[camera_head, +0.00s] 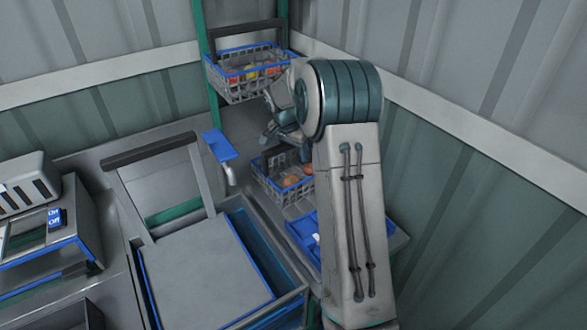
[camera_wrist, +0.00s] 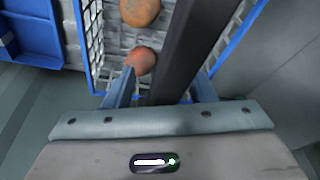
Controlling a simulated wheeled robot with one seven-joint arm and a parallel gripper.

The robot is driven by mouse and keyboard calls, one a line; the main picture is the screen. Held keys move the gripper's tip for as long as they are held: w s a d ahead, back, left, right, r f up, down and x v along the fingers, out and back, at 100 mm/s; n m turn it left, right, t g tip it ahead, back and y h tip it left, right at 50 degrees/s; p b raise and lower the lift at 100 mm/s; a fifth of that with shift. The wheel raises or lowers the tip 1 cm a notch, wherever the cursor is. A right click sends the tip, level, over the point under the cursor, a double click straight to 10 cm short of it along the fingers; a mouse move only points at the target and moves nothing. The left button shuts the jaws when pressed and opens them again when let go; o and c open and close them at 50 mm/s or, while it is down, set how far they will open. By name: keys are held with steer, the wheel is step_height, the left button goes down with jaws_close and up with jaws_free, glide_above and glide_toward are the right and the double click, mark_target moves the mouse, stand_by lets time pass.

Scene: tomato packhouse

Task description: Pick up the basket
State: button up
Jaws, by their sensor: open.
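A grey wire basket with a blue rim (camera_head: 283,192) sits low at the centre, partly behind my arm. In the wrist view the basket (camera_wrist: 83,45) fills the upper middle, with reddish-orange fruits (camera_wrist: 140,60) inside. Its dark handle bar (camera_wrist: 183,50) runs between the two fingers of my gripper (camera_wrist: 166,78). The fingers are apart on either side of the bar, and I see no grip on it. In the head view the fingertips are hard to make out near the basket.
A second fruit basket (camera_head: 232,88) hangs higher at the green post (camera_head: 205,50). A blue tray (camera_head: 300,232) lies beside the lower basket and shows in the wrist view (camera_wrist: 28,35). A large grey-lidded bin (camera_head: 205,270) and a machine with On/Off labels (camera_head: 55,225) stand left. Corrugated walls close the corner.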

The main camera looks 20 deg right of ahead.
steer(key=shift+f+b, duration=0.25)
steer(key=shift+b, duration=0.1)
stand_by(0.4)
jaws_close()
stand_by(1.4)
